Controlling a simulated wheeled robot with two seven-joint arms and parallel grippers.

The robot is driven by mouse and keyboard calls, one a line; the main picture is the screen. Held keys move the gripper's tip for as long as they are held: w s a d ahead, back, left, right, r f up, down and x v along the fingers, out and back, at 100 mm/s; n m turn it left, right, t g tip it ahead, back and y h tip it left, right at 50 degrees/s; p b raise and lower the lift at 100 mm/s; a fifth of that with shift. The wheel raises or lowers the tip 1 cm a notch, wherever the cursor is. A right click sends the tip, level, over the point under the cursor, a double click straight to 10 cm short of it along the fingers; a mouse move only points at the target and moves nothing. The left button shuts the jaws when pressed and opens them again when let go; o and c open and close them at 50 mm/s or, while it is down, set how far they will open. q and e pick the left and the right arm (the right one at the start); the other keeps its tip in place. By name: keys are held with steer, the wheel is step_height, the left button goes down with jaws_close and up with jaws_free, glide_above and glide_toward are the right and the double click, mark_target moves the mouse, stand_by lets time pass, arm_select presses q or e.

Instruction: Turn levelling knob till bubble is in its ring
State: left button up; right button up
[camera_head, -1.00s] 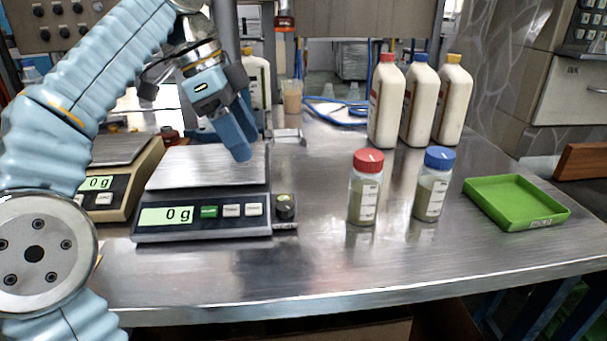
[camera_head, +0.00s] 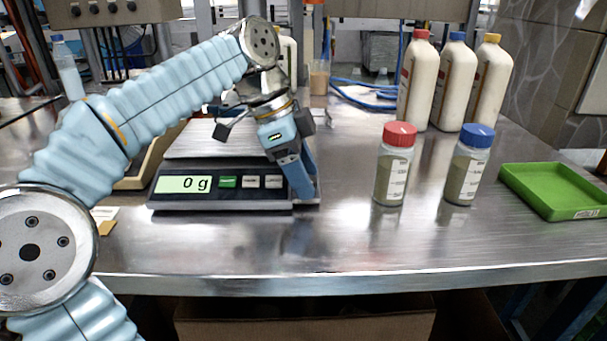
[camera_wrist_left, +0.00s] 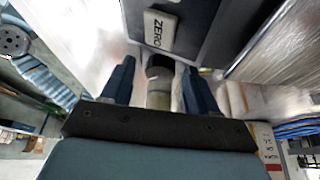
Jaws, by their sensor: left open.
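The scale (camera_head: 225,203) has a steel pan and a display reading 0 g. My left gripper (camera_head: 304,192) is at its front right corner, pointing down, and hides the levelling knob in the head view. In the left wrist view a short upright cylinder with a dark top, seemingly the levelling knob (camera_wrist_left: 158,94), sits between the open fingers of the left gripper (camera_wrist_left: 158,68). Contact cannot be made out. The bubble and its ring cannot be made out. My right gripper is not in view.
A red-capped jar (camera_head: 393,168) and a blue-capped jar (camera_head: 466,172) stand right of the scale. A green tray (camera_head: 545,208) lies farther right. Several tall white bottles (camera_head: 455,85) stand behind. A second scale is partly hidden by my left arm. The front table strip is clear.

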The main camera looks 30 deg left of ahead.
arm_select(q)
steer(key=c, duration=1)
steer(key=shift+r+m+g+p, duration=0.25)
steer(key=shift+m+g+p, duration=0.25)
steer(key=shift+m+p, duration=0.5)
steer(key=shift+c, duration=0.2)
steer(key=shift+w+f+m+g+p, duration=0.1)
steer(key=shift+m+g+p, duration=0.3)
steer(key=shift+m, duration=0.6)
steer(key=shift+f+m, duration=0.1)
steer(key=shift+m, duration=0.2)
steer(key=o, duration=1)
steer(key=shift+o, duration=0.2)
